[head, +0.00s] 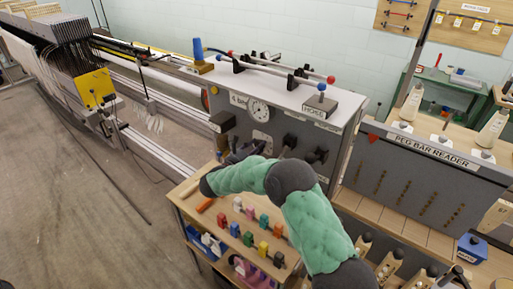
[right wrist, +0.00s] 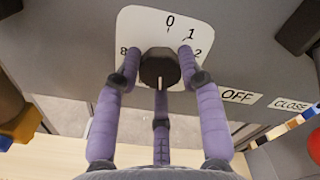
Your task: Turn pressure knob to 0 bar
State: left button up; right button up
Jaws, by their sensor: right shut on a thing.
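The pressure knob (right wrist: 159,70) is a dark round knob on a white dial plate (right wrist: 135,25) in the right wrist view. The numbers 0, 1, 2 and 8 show on the plate; its lower part is hidden. A small white mark shows on the knob's lower side, away from the 0 at the top. My right gripper (right wrist: 160,78) has its purple fingers closed around the knob. In the head view my right gripper (head: 238,150) is at the front of the grey machine panel (head: 285,118), where the knob is hidden. My left gripper is out of view.
A wooden shelf (head: 189,206) with several coloured pegs is below my arm. An OFF label (right wrist: 238,96) is right of the dial.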

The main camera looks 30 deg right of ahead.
jog(key=shift+n+p, duration=9.1)
jog(key=shift+n, duration=7.6)
jog(key=o, duration=1.2)
jog(key=shift+c, duration=0.2)
jog(key=shift+a, duration=0.1)
